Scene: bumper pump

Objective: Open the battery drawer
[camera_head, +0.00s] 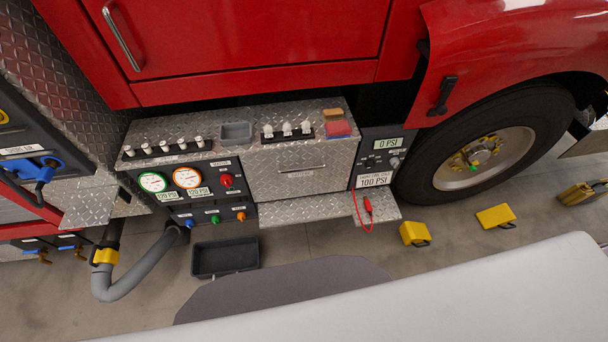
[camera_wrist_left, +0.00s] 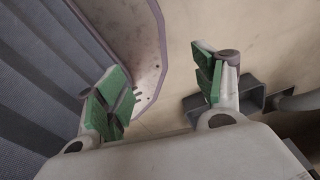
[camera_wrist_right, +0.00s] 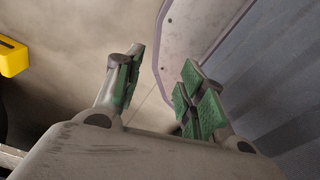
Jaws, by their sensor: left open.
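The battery drawer (camera_head: 300,180) is a diamond-plate front with a thin horizontal handle (camera_head: 302,169) near its top, set in the truck's side. Its front looks flush with the panels around it, so it appears shut. Neither gripper shows in the head view. In the left wrist view my left gripper (camera_wrist_left: 163,90) is open and empty, with green finger pads apart. In the right wrist view my right gripper (camera_wrist_right: 157,88) is open and empty, with its green pads apart. Both are above the floor, and the drawer is in neither wrist view.
A gauge panel (camera_head: 152,205) is left of the drawer, a pressure panel (camera_head: 376,160) with a red cable (camera_head: 368,205) right. A diamond-plate step (camera_head: 305,209) juts out below. A black tray (camera_head: 225,258), grey hose (camera_head: 135,285) and yellow chocks (camera_head: 414,233) are on the floor.

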